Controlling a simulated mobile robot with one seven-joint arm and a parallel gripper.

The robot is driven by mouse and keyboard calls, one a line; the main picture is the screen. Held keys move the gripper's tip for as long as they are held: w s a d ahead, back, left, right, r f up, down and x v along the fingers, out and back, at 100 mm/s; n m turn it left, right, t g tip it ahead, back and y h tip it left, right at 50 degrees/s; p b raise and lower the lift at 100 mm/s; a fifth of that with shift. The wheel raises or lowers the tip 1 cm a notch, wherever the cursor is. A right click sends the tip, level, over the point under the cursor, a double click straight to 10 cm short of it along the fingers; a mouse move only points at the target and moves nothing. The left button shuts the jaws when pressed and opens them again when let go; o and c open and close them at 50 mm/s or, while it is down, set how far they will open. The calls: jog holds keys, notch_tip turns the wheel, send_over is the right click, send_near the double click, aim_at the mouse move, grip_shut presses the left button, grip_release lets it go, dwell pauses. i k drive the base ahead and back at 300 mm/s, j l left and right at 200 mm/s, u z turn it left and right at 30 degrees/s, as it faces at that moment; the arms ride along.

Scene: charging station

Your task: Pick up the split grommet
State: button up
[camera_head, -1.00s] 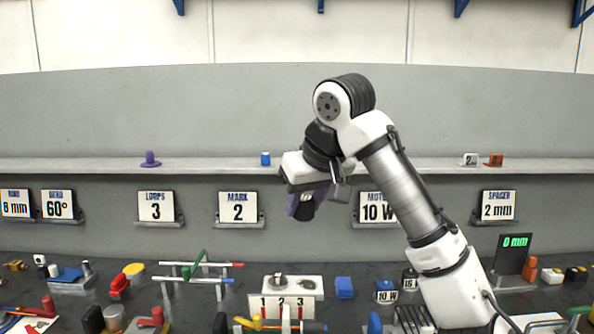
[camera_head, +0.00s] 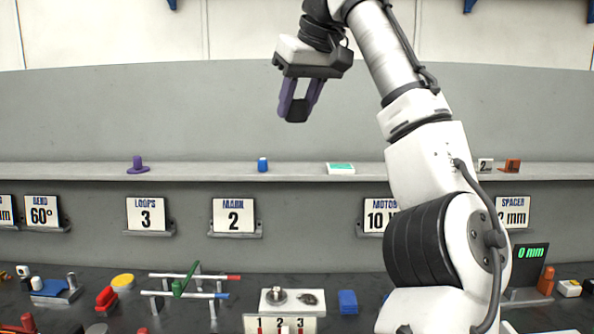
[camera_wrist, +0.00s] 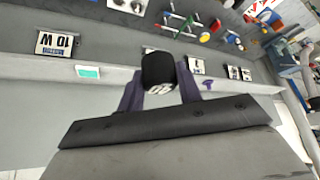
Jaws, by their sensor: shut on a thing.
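My gripper (camera_head: 293,113) is up in the air in front of the grey wall, above the shelf. Its purple fingers are shut on a black rounded piece (camera_head: 297,111), held at the fingertips. In the wrist view the black piece (camera_wrist: 158,68) sits between the purple fingers (camera_wrist: 160,98) and bears a white label with dark marks. I cannot make out a split in it, so I cannot tell whether it is the split grommet. No other piece is clearly recognisable as a split grommet.
The shelf (camera_head: 210,171) carries a purple piece (camera_head: 137,166), a blue cylinder (camera_head: 262,165) and a white-and-green box (camera_head: 340,168). Below, the dark bench holds red and blue rods, a white numbered block (camera_head: 290,311) and a blue block (camera_head: 348,302). Air around my gripper is clear.

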aim_at(276, 292)
jog(key=i, duration=1.25)
